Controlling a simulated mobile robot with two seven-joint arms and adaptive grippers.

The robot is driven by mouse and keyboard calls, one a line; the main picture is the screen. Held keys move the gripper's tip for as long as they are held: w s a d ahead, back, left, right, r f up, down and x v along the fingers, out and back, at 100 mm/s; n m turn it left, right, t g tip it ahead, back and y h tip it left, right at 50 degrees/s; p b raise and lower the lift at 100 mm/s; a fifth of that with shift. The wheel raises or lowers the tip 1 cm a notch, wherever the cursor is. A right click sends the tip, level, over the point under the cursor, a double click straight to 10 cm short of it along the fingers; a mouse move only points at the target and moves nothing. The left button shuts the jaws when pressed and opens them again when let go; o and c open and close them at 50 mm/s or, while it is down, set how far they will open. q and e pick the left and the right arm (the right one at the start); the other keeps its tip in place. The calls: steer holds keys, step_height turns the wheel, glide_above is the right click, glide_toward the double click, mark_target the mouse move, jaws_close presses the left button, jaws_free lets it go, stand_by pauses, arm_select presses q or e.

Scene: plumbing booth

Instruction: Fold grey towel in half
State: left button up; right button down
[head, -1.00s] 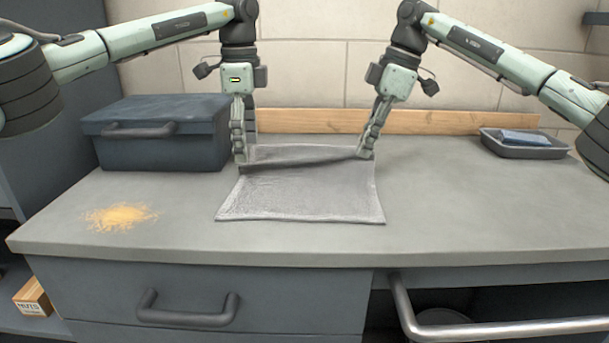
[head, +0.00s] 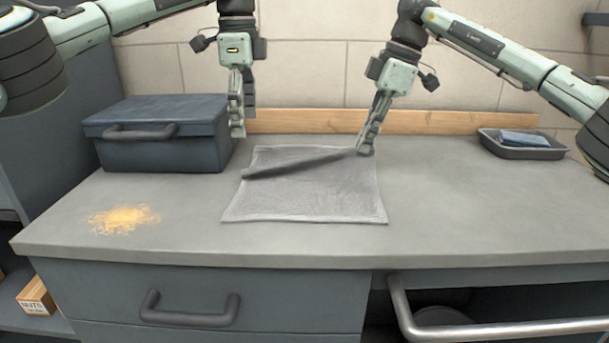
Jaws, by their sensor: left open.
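The grey towel (head: 305,193) lies on the worktop in front of the wooden strip. A raised, darker fold runs across its far part, from the left edge up to my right gripper. My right gripper (head: 366,151) is at the towel's far right and appears shut on the towel at the end of that fold. My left gripper (head: 243,127) is open and empty, above and behind the towel's far left corner, beside the toolbox. The layer under the fold is partly hidden.
A dark blue toolbox (head: 161,140) stands at the back left. Orange-yellow powder (head: 124,218) lies on the worktop (head: 470,215) at left. A grey tray (head: 523,152) holding a blue item is at the back right. The worktop right of the towel is clear.

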arm_select(q)
steer(key=shift+r, duration=0.15)
step_height(320, 180, up, 8)
stand_by(0.6)
arm_select(e)
steer(key=shift+c, duration=2)
jaws_free()
steer(key=shift+r, duration=0.1)
steer(key=shift+h, duration=0.9)
steer(key=shift+d+r, duration=0.2)
steer(key=shift+r, duration=0.75)
steer(key=shift+d+r, duration=0.15)
steer(key=shift+r, duration=0.75)
steer(key=shift+d+r, duration=0.2)
steer(key=shift+r, duration=0.75)
steer(key=shift+r, duration=0.1)
